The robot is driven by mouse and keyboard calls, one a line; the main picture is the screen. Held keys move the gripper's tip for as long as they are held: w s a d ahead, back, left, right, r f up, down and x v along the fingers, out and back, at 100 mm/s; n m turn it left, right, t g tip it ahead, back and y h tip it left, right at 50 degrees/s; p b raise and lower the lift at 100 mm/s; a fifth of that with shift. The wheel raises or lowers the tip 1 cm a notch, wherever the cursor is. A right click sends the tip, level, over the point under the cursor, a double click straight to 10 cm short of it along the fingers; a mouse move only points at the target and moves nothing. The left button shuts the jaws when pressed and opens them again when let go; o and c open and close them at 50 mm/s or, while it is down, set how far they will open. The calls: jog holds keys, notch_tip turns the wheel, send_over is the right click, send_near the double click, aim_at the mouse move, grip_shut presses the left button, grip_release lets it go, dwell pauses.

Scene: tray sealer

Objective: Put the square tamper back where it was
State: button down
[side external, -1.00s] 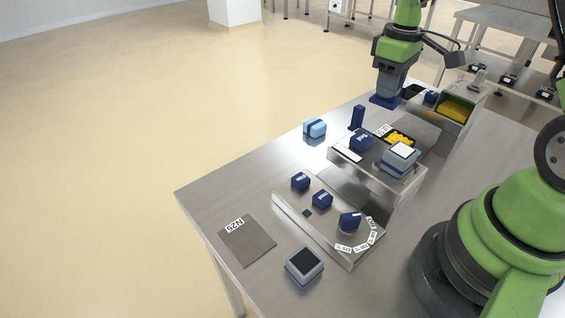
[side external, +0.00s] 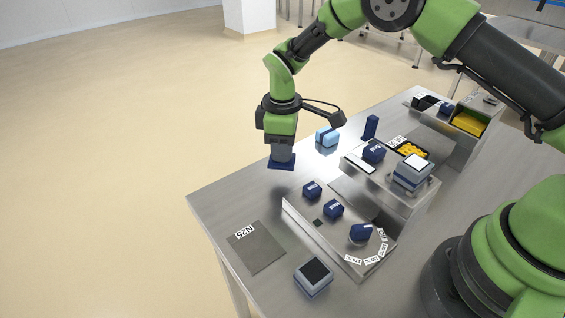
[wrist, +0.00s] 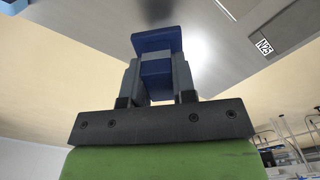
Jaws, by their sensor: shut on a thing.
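The square tamper (side external: 281,163) is dark blue with a flat square base. My gripper (side external: 283,152) is shut on it and holds it upright, base down, near the far left edge of the table in the side view. A grey pad (side external: 257,250) labelled N25 lies bare at the table's front left corner.
A light blue block (side external: 327,138) and a dark blue upright post (side external: 370,127) stand right of my gripper. The stepped metal sealer (side external: 375,190) carries blue knobs, yellow pieces and a grey block. A dark-topped block (side external: 313,276) sits in front.

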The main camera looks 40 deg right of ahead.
jog(key=shift+f, duration=2)
jog(key=shift+f, duration=0.1)
jog(key=c, duration=0.9)
grip_release()
